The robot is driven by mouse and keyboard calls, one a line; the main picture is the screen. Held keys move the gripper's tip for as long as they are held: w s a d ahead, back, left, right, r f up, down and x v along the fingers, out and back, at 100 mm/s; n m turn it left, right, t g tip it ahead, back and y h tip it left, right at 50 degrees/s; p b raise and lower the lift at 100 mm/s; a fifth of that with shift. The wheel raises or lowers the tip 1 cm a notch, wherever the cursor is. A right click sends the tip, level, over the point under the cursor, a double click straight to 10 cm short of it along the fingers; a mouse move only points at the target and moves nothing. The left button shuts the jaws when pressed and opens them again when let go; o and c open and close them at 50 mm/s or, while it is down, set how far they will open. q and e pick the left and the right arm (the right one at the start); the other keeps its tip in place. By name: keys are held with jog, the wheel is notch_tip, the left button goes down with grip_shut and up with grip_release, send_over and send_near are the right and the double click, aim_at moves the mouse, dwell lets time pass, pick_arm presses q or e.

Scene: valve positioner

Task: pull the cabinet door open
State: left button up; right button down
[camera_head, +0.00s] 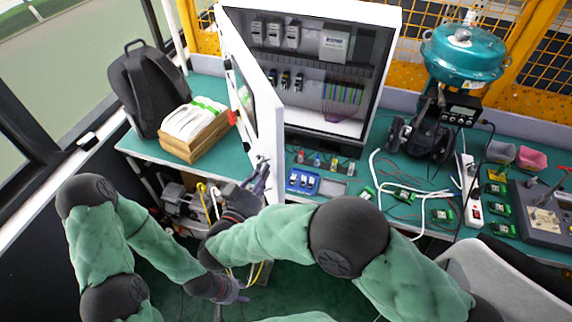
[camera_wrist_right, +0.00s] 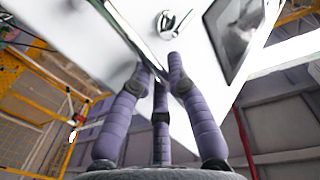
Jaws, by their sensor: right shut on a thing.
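The cabinet (camera_head: 388,40) stands on the bench with its front open, and breakers and wiring show inside. Its white door (camera_head: 262,115) is swung out to the left, well away from the opening. My right gripper (camera_head: 262,175) is at the door's free lower edge. In the right wrist view its purple fingers (camera_wrist_right: 162,72) are closed on the edge of the white door panel (camera_wrist_right: 120,70); a handle (camera_wrist_right: 170,24) and a dark window (camera_wrist_right: 236,30) show on that panel. My left gripper (camera_head: 232,292) hangs low over the floor, apart from the door; its finger opening is unclear.
A wooden box of white packets (camera_head: 195,135) and a black backpack (camera_head: 148,88) stand left of the door. A teal valve unit (camera_head: 464,52), cables and small green boards (camera_head: 440,215) crowd the bench at right. A grey chair back (camera_head: 500,265) is at the lower right.

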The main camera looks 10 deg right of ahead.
jog(key=shift+s+a, duration=0.15)
jog(key=shift+a, duration=1.15)
jog(key=shift+s+a, duration=0.1)
jog(key=shift+a, duration=1.2)
jog(key=c, duration=1.2)
grip_release()
